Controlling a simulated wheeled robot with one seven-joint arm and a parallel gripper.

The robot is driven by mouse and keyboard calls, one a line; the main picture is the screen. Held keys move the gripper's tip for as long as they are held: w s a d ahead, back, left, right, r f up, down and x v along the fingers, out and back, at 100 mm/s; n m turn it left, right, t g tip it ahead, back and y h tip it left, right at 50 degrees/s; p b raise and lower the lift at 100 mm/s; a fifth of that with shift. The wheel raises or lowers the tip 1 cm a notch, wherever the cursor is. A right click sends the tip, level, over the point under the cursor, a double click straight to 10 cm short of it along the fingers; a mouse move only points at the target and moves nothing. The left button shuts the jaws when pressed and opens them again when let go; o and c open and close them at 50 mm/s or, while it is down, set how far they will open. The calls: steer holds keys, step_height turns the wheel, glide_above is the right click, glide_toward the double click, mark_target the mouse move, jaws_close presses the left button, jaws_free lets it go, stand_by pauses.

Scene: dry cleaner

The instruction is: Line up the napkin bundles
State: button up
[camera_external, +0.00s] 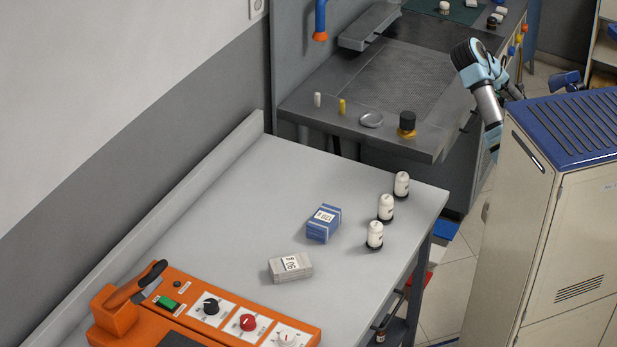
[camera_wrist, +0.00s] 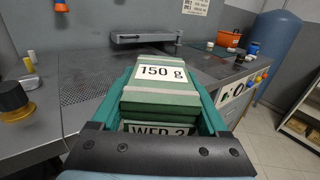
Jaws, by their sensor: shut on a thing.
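A blue bundle (camera_external: 323,223) with a white label lies on the grey table (camera_external: 190,225). A grey-white bundle (camera_external: 290,267) with a label lies in front of it and to its left, apart from it. In the wrist view, a green bundle (camera_wrist: 160,104) with pale bands and labels reading "150 g" and "WED 2" sits between the teal fingers of my gripper (camera_wrist: 158,75). My gripper is shut on it. The dark bar of my gripper partly covers the lower label. In the external view I cannot make out the gripper or the green bundle; part of my arm shows at the upper right.
Three white-topped bottles (camera_external: 386,208) stand in a row by the table's right edge. An orange control unit (camera_external: 200,315) fills the table's front. A dark perforated workbench (camera_external: 385,85) stands behind, and a tall beige cabinet (camera_external: 550,215) at right. The table's left and middle are clear.

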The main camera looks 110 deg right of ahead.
step_height(320, 180, up, 9)
steer(key=shift+f, duration=0.1)
steer(key=w+d+f+n+t+y+b, duration=0.2)
steer(key=w+f+n+t+b, duration=0.15)
steer(key=w, duration=0.55)
steer(key=w+d+f+n+t+y+b, duration=0.25)
steer(key=w+t, duration=0.25)
steer(key=w, duration=0.4)
steer(key=w+a+n+t+y+b, duration=0.3)
steer(key=w+n+t+y+b, duration=0.25)
steer(key=w, duration=1.35)
steer(key=w+a+r+n+y+b, duration=0.25)
steer(key=w+a+n+y, duration=0.35)
steer(key=w+a, duration=0.45)
steer(key=w+a+r+n+y+b, duration=0.2)
steer(key=w+a+r+n+y, duration=0.1)
steer(key=w+a+y, duration=0.8)
steer(key=shift+w+d+f+g+h, duration=0.15)
steer(key=shift+f+h, duration=0.25)
steer(key=shift+f, duration=3.05)
steer(key=shift+d+f+g+h, duration=0.1)
steer(key=shift+d+f+h, duration=0.25)
steer(key=shift+f, duration=3.15)
steer(key=shift+w+d+f+g+h, duration=0.15)
steer(key=shift+f+h, duration=0.3)
steer(key=shift+f, duration=3)
steer(key=shift+s, duration=0.1)
